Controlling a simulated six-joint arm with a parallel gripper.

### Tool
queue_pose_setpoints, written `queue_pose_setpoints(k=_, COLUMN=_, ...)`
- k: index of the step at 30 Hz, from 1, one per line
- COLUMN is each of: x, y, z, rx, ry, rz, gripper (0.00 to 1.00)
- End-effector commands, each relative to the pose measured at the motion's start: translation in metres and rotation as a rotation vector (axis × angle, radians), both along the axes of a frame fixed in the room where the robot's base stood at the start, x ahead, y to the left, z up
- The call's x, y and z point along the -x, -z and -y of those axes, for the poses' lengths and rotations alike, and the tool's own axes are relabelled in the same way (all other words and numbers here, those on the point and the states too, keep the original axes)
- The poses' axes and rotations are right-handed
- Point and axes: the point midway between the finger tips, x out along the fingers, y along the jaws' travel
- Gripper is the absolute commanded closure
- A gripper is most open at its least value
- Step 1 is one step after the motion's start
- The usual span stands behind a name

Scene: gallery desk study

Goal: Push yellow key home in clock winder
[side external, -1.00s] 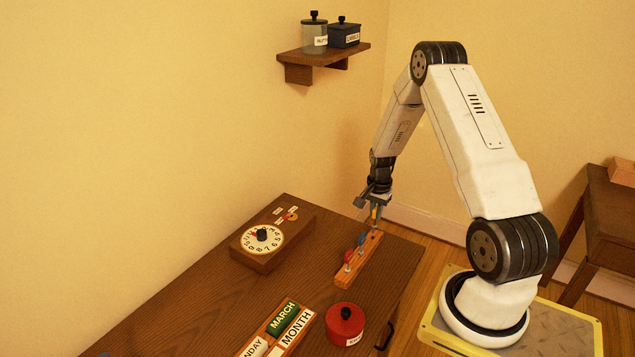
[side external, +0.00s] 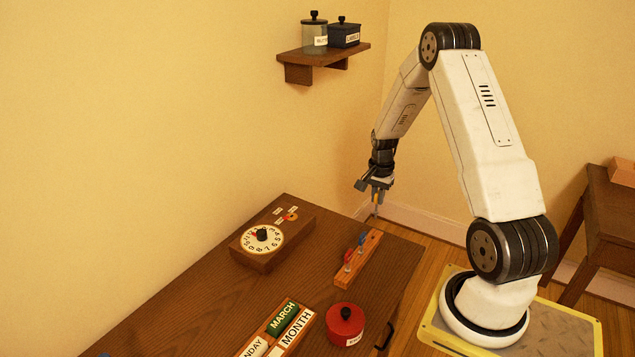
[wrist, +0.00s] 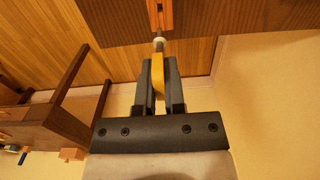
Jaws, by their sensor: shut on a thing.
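My gripper (side external: 377,185) is shut on the yellow key (wrist: 158,76), in the air above the desk's far right edge. In the wrist view my gripper (wrist: 158,66) has the key between its fingers, with the metal shank pointing away from them. The clock winder (side external: 266,259) appears to be the wooden box with a white numbered dial and black knob, on the desk to the left. A small orange-red round fitting (side external: 290,216) with labels is on its top. Whether that fitting is the keyhole is too small to tell.
A wooden rack (side external: 371,247) on the desk holds a red key (side external: 349,254) and a blue key (side external: 362,238). A red lidded pot (side external: 345,323) and a calendar block (side external: 268,344) stand at the front. A wall shelf (side external: 325,58) carries two jars. Desk between winder and rack is clear.

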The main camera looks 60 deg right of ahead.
Motion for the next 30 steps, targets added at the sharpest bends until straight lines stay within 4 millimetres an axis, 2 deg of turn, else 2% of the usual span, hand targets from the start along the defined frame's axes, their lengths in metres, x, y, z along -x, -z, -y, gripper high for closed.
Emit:
queue_pose_setpoints(k=15, x=0.000, y=-0.026, z=0.000, rx=0.000, ry=0.000, rz=0.000, gripper=1.00)
queue_pose_setpoints(k=30, x=-0.004, y=-0.027, z=0.000, rx=0.000, ry=-0.001, rz=0.000, gripper=1.00)
